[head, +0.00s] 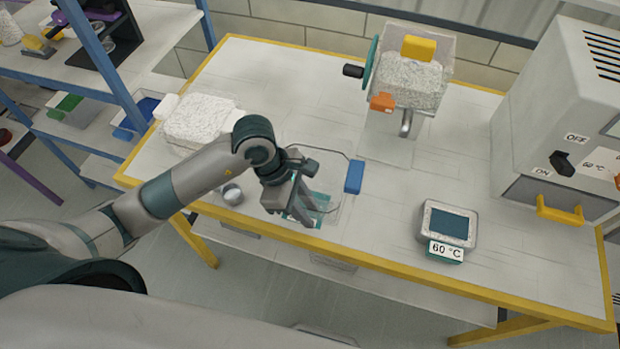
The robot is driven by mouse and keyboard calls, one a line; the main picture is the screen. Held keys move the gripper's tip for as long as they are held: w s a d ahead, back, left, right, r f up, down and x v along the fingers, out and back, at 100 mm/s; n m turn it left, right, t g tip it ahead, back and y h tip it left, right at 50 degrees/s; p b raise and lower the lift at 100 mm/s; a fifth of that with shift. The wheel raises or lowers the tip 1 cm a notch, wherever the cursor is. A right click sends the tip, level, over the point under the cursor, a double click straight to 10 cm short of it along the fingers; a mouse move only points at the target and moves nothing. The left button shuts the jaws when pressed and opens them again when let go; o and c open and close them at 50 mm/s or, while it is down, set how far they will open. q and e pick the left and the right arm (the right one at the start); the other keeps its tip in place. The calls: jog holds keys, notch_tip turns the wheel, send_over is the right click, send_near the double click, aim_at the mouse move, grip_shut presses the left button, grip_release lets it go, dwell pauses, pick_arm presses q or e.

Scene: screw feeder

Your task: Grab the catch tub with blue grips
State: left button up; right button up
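The catch tub (343,208) is a clear, see-through tub with a thin dark rim, standing near the front edge of the table in the head view. One blue grip (354,176) shows on its right side. My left gripper (298,213) points down over the tub's left part and hides that side, including any grip there. Some teal shows beside and below the fingers. I cannot tell whether the fingers are apart or closed on the tub's edge. My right gripper is out of view.
A screw feeder (412,85) with a yellow block stands at the back. A tub of white bits (200,122) is at the left, a small metal cup (232,194) left of my gripper. A 60 °C display (447,224) and grey machine (560,110) are right.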

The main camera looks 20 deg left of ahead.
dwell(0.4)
pick_arm(q)
grip_shut()
jog(key=shift+r, duration=0.1)
